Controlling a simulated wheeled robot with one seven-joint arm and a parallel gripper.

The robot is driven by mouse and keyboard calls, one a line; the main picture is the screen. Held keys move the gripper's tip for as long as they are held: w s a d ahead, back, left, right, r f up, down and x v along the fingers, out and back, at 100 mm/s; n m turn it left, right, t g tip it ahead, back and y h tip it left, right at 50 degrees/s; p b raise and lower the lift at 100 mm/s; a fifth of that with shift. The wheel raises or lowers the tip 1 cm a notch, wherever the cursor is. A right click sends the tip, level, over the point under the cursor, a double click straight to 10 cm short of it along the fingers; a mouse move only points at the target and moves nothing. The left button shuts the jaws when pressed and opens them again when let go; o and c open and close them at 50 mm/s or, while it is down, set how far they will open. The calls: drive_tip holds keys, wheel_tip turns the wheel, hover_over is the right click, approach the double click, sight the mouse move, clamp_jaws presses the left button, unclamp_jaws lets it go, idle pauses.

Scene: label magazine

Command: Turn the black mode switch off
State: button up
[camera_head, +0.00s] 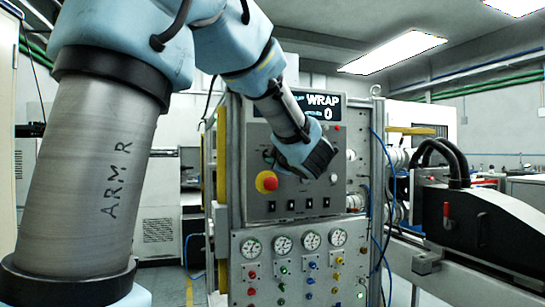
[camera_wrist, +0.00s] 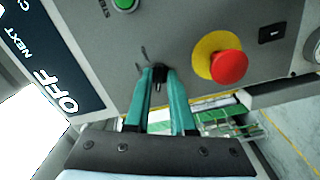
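The black mode switch (camera_wrist: 158,80) is a small dark knob on the grey control panel. In the wrist view it shows between the tips of my gripper's two teal fingers (camera_wrist: 158,73). The fingers stand apart, one on each side of it. I cannot tell whether both press on it. Thin dark marks show on the panel just above the fingertips. In the head view my gripper (camera_head: 318,160) is at the upper panel and hides the switch. The display (camera_wrist: 45,60) in the wrist view reads "NEXT" and "OFF".
A red emergency button (camera_wrist: 230,67) on a yellow base sits close right of my fingers, also in the head view (camera_head: 269,183). A green button (camera_wrist: 125,4) is above. Several black rockers (camera_head: 308,204) line the panel's lower edge. Gauges (camera_head: 283,244) sit below. A black machine (camera_head: 480,215) stands right.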

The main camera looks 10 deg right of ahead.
drive_tip(key=shift+o, duration=1.1)
drive_tip(key=shift+s, duration=0.1)
drive_tip(key=s+d+b, duration=0.1)
drive_tip(key=s+b, duration=0.1)
drive_tip(key=s, duration=0.8)
drive_tip(key=shift+s+d, duration=0.2)
drive_tip(key=shift+s, duration=0.05)
